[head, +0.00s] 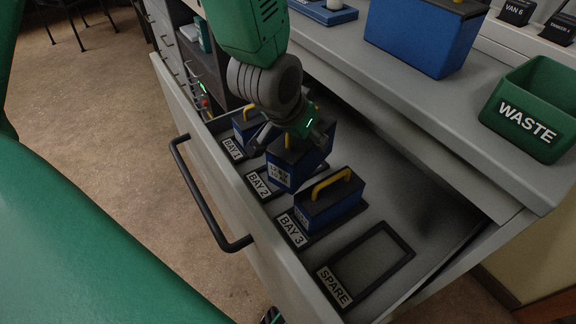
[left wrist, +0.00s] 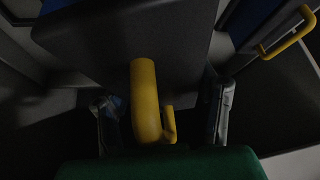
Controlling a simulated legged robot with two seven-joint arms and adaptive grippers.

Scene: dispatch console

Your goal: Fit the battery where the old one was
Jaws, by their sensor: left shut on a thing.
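My left gripper (head: 290,138) is over the Bay 2 part of an open drawer (head: 410,215), shut on a blue battery (head: 312,162) with a dark top. The battery is above or in the Bay 2 place; I cannot tell whether it touches the drawer floor. In the left wrist view its yellow handle (left wrist: 146,100) lies between the fingers. The Bay 2 label (head: 262,184) shows in front of it. One blue battery (head: 335,207) with a yellow handle sits at Bay 3, and another (head: 243,130), partly hidden, at Bay 1. My right gripper is not in view.
The Spare frame (head: 392,236) in the drawer is empty. A black drawer handle (head: 212,215) sticks out in front. On the grey counter (head: 440,98) stand a larger-looking blue battery (head: 420,38) and a green waste bin (head: 530,120). The counter edge overhangs the drawer's back.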

